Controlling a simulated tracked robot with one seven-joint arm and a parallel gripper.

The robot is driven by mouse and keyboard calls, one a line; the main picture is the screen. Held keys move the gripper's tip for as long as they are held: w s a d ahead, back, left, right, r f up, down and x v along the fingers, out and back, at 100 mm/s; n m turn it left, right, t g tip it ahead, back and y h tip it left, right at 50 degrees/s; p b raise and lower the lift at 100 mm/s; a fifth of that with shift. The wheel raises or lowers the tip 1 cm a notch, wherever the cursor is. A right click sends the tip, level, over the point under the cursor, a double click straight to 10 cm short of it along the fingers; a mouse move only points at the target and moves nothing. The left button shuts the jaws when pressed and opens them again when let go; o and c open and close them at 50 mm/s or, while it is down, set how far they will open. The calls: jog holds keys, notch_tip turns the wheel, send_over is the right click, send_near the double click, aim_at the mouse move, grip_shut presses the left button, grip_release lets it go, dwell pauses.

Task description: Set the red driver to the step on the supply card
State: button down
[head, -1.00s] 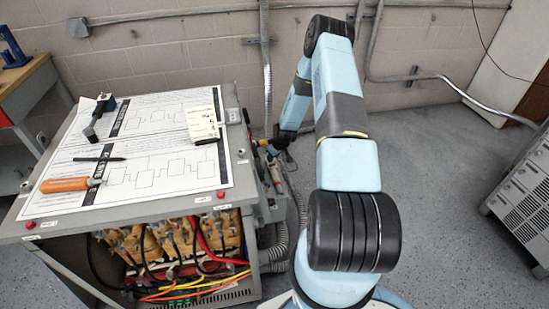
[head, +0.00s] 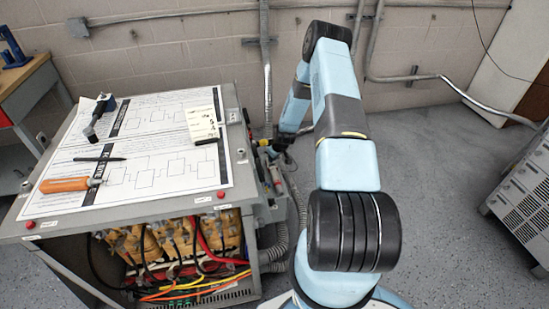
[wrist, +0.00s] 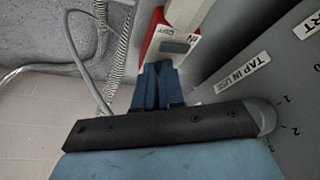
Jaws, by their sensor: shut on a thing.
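My gripper (wrist: 165,82) has its blue fingers drawn together at the cabinet's right side. In the wrist view the fingertips overlap the lower end of a red part with a pale labelled face (wrist: 178,42). What is between the fingers is hidden, and I cannot tell whether this is the red driver. A "TAP IN USE" plate (wrist: 243,72) is to the right, with the numerals 1 and 2 (wrist: 290,114) below it. The step now set cannot be read. A small cream card (head: 203,124), probably the supply card, stands on the cabinet top; its writing is too small to read.
Grey conduits (head: 296,195) run close beside my gripper. Open floor (head: 435,160) lies to the right.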

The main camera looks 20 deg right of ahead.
jog(key=shift+d, duration=0.55)
jog(key=shift+a, duration=0.6)
jog(key=shift+a+m+h, duration=0.1)
jog(key=shift+m+h, duration=0.3)
jog(key=shift+m, duration=0.4)
jog(key=shift+a+m+h, duration=0.15)
jog(key=shift+m+h, duration=0.2)
jog(key=shift+m, duration=0.6)
jog(key=shift+a+m+h, duration=0.15)
jog(key=shift+m+h, duration=0.2)
jog(key=shift+m, duration=0.9)
